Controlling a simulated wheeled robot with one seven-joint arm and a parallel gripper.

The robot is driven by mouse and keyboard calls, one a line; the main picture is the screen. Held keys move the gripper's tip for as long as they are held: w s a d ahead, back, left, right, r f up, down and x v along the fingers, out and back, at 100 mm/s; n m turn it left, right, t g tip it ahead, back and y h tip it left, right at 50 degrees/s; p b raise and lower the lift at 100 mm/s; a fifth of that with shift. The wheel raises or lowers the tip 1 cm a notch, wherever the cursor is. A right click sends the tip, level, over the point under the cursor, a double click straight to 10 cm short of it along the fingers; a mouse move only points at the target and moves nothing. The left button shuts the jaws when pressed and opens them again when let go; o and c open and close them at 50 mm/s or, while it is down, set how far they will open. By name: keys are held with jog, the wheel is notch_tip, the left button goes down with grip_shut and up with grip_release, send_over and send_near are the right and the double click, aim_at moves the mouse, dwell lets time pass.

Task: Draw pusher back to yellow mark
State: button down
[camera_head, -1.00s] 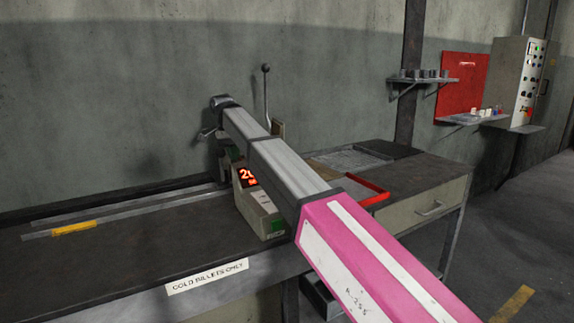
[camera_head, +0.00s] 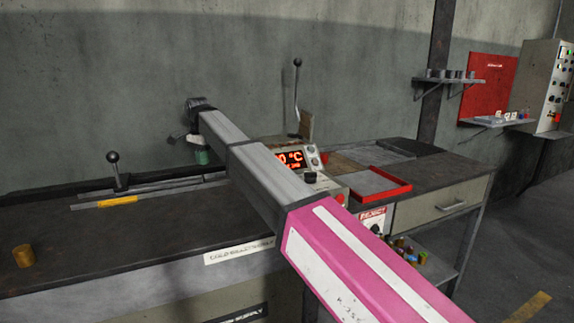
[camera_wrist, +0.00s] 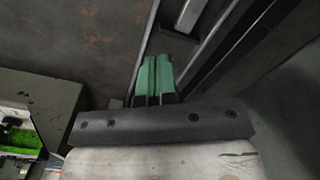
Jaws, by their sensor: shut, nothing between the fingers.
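The pusher handle (camera_head: 113,157), a black ball on a short stem, stands on the bench rails at the left. Its base is right behind the yellow mark (camera_head: 117,201), level with it along the rails. My gripper (camera_head: 202,157) hangs to the right of the handle, apart from it, with green fingertips. In the wrist view the green fingers (camera_wrist: 154,78) are pressed together with nothing between them, over the dark bench top beside the rails. The pusher handle and the yellow mark do not show in the wrist view.
A temperature display box (camera_head: 292,162) stands just right of my arm. Behind it rises a tall black-knobbed lever (camera_head: 296,95). A red tray (camera_head: 403,190) lies farther right. The bench between is clear.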

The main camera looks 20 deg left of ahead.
notch_tip(320, 180, up, 13)
jog(key=w+d, duration=0.2)
jog(key=shift+w+r, duration=0.15)
jog(key=shift+w, duration=0.25)
dwell(1.0)
jog(key=shift+s, duration=0.1)
